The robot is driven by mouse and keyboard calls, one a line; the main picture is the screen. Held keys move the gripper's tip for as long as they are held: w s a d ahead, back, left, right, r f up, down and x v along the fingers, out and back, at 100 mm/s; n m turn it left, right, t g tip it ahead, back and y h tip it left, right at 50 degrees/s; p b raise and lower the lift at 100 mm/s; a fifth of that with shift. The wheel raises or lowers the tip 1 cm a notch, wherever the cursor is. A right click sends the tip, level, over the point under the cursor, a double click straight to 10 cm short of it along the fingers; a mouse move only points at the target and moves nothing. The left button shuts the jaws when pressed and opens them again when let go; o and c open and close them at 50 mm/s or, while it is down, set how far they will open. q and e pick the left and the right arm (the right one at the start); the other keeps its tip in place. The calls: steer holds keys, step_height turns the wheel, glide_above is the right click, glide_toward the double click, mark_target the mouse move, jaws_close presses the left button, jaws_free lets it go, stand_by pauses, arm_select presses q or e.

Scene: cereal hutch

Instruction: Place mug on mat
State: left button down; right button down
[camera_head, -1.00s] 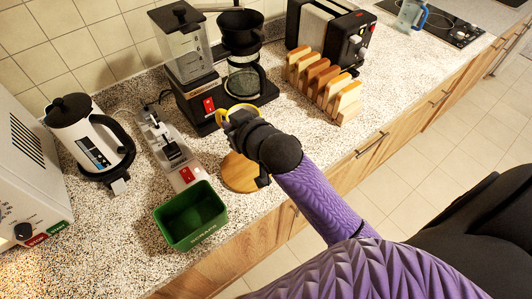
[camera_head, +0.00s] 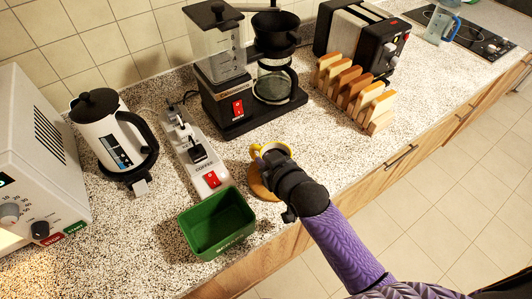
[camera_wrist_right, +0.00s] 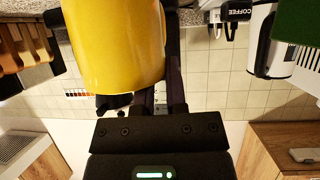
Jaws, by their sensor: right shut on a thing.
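The yellow mug (camera_head: 257,150) is at the tip of my right gripper (camera_head: 273,156), largely covered by it in the head view. In the right wrist view the mug (camera_wrist_right: 113,45) fills the upper left, close against the dark fingers. My right gripper is shut on it. The mat (camera_head: 257,180), a round wooden disc, lies on the counter near its front edge, partly hidden by my gripper. The mug appears over or just behind the mat's far side; whether it touches is not clear. My left gripper is not in view.
A green bin (camera_head: 217,225) stands left of the mat. Behind are a power strip (camera_head: 197,150), a white kettle (camera_head: 107,135) and a coffee maker (camera_head: 240,100). A toast rack (camera_head: 358,92) and a toaster (camera_head: 360,38) stand at the right. Speckled counter lies free between mat and rack.

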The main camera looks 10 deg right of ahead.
steer(key=shift+r, duration=0.15)
steer(key=c, duration=0.8)
jaws_free()
steer(key=shift+f, duration=0.2)
steer(key=shift+o, duration=0.7)
steer(key=shift+r, duration=0.1)
